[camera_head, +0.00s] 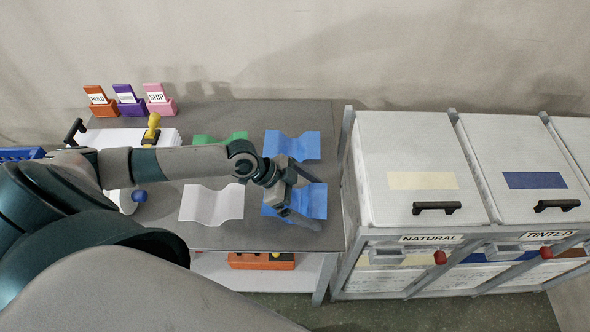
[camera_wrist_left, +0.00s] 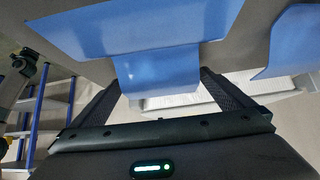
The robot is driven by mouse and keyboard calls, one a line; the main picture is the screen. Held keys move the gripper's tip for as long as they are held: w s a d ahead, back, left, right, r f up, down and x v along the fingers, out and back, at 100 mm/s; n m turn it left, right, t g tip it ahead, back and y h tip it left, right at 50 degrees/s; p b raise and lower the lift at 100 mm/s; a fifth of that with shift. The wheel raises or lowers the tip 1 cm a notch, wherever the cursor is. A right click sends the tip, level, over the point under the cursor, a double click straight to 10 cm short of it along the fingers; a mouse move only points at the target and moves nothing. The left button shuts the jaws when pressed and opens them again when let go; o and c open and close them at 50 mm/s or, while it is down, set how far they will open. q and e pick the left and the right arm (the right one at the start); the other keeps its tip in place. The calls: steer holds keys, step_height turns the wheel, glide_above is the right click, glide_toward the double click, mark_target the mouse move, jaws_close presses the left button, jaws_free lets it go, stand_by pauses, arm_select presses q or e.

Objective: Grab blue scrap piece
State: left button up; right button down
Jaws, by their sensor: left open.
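Two blue corrugated pieces lie on the right part of the grey table, a back one (camera_head: 292,145) and a front one (camera_head: 314,203). My left gripper (camera_head: 303,193) is over the front blue piece and partly hides it. In the left wrist view, a blue sheet (camera_wrist_left: 125,32) spans the top, and its blue flap (camera_wrist_left: 155,68) shows between the two open, empty fingers (camera_wrist_left: 160,88). Another blue piece (camera_wrist_left: 296,40) shows at the right edge there. I cannot tell whether the fingers touch the blue piece. My right gripper is not in view.
A white corrugated piece (camera_head: 212,205) and a green one (camera_head: 222,137) lie left of the blue pieces. Bins labelled NATURAL (camera_head: 420,155) and TINTED (camera_head: 530,155) stand right of the table (camera_head: 240,237). Orange, purple and pink card holders (camera_head: 130,107) stand at the back left.

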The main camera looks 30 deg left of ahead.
arm_select(q)
steer(key=c, duration=0.9)
steer(key=shift+c, duration=0.2)
steer(key=shift+r, duration=0.1)
steer(key=shift+r, duration=0.35)
step_height(320, 180, up, 3)
steer(key=shift+r+b, duration=0.15)
steer(key=shift+b, duration=0.7)
steer(key=s+d+r+b, duration=0.1)
steer(key=s+d+r, duration=0.6)
steer(key=s, duration=0.2)
steer(key=shift+d, duration=0.2)
